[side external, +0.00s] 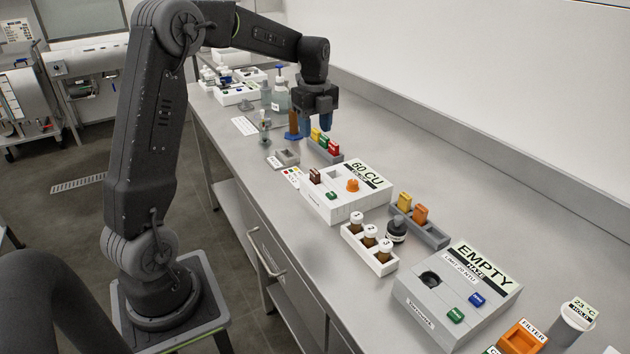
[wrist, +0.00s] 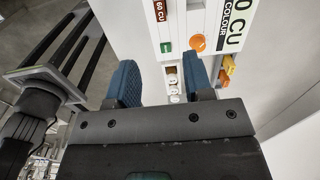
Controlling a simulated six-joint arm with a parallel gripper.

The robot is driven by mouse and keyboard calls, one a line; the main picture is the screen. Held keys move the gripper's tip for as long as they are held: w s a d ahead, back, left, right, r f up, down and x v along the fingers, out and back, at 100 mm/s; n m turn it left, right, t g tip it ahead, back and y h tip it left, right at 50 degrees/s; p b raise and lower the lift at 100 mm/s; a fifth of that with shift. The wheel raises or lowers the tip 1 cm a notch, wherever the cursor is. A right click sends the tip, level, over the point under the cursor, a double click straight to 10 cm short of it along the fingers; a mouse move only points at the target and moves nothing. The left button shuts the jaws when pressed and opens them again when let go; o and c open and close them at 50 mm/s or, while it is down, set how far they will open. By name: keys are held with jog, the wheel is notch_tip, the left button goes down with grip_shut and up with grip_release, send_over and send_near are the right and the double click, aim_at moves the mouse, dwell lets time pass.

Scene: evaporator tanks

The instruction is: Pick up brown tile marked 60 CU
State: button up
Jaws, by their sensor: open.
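The brown tile marked 60 CU (wrist: 160,11) stands in the white 60 CU colour box (side external: 335,210), at the top of the wrist view and cut off by its edge. In the side view the brown tile (side external: 315,175) is upright at the box's back left. My gripper (side external: 317,130) is open and empty, above the bench and farther back than the box. Its two blue fingers show in the wrist view (wrist: 160,64), apart, with the tile beyond them.
A grey rack (side external: 340,156) with coloured tiles stands below and near my gripper. Bench along the wall is clear.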

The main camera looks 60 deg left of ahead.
send_over(315, 171)
jog(key=f, duration=0.8)
jog(key=shift+s+d, duration=0.2)
jog(key=shift+d, duration=0.1)
jog(key=shift+w+a+f, duration=0.1)
jog(key=shift+f, duration=1.35)
jog(key=shift+w+a+f, duration=0.1)
jog(key=shift+f, duration=1.35)
grip_shut()
